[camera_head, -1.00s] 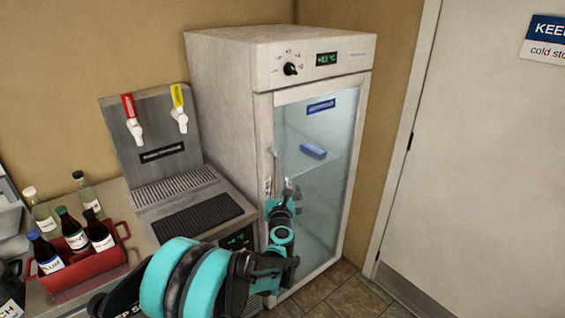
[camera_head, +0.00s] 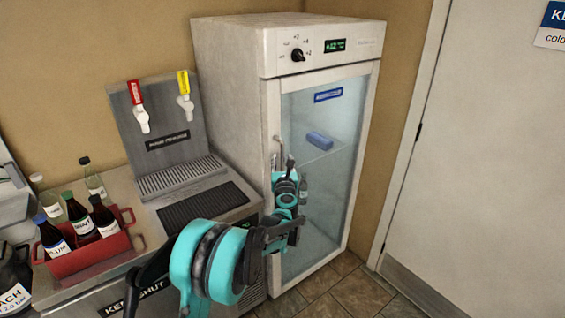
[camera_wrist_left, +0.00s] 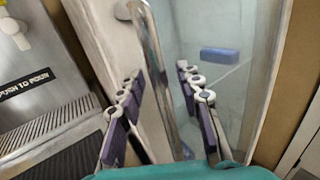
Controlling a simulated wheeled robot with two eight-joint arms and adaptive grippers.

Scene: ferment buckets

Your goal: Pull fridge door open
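The fridge (camera_head: 228,100) is a white cabinet with a glass door (camera_head: 335,190); the door looks closed. Its upright metal handle (camera_head: 278,150) is on the door's left side and shows larger in the left wrist view (camera_wrist_left: 150,50). My left gripper (camera_head: 285,170) is at the handle, partly hidden by its own teal wrist. In the left wrist view its two fingers (camera_wrist_left: 160,88) are spread, with the handle bar running between them. I see gaps beside the bar, so the fingers do not look closed on it. My right gripper is not in view.
Left of the fridge is a counter with a tap tower (camera_head: 160,120) and drip tray (camera_head: 180,178). A red caddy (camera_head: 88,258) holds several bottles. A blue item (camera_head: 320,140) sits inside the fridge. A white door (camera_head: 475,150) is at right; tiled floor (camera_head: 345,290) lies in front.

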